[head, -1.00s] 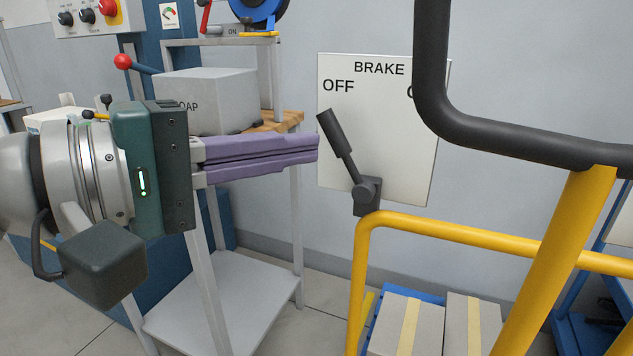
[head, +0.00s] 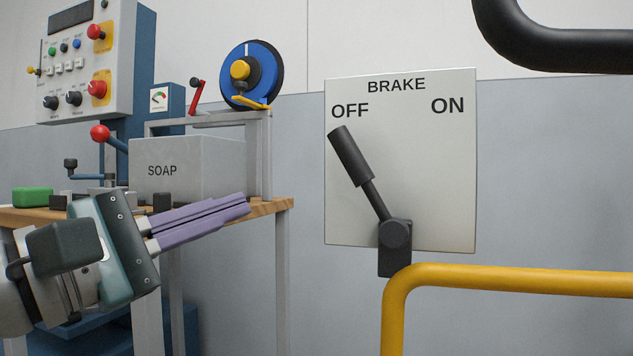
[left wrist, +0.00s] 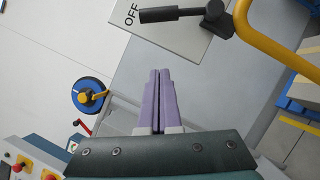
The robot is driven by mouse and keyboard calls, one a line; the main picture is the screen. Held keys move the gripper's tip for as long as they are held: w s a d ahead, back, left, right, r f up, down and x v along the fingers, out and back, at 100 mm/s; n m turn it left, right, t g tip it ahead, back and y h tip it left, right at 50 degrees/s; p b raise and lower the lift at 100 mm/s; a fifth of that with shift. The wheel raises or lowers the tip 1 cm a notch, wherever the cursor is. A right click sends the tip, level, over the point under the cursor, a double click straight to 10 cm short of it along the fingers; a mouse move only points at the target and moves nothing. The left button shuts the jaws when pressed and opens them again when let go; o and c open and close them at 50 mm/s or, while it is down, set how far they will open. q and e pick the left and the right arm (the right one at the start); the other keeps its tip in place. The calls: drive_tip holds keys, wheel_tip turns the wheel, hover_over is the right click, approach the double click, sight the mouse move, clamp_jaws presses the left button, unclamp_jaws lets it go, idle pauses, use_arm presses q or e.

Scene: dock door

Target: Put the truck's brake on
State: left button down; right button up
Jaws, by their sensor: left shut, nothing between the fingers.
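The brake plate (head: 440,180) is a pale panel marked BRAKE, with OFF at left and ON at right. Its dark lever (head: 351,158) leans up and left, its grip just under the word OFF. The lever pivots on a dark block (head: 396,236) at the yellow rail's corner. My left gripper (head: 248,205) is left of the plate, its purple fingers shut and empty, pointing right and slightly up, apart from the lever. In the left wrist view the fingers (left wrist: 157,74) point toward the lever (left wrist: 172,14) and the plate (left wrist: 180,42). My right gripper is not in view.
The yellow rail (head: 500,278) runs right from below the lever. A black handle bar (head: 560,55) crosses the upper right. Behind my left gripper stand a wooden-topped bench (head: 270,208), a grey SOAP box (head: 220,165), a blue reel (head: 250,72) and a control panel (head: 85,60).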

sight(364, 180)
use_arm(q)
drive_tip(key=w+d+r+p, duration=0.1)
drive_tip(key=w+d+r, duration=0.3)
drive_tip(key=d, duration=0.5)
drive_tip(key=shift+w+d, duration=0.15)
drive_tip(key=shift+w, duration=0.7)
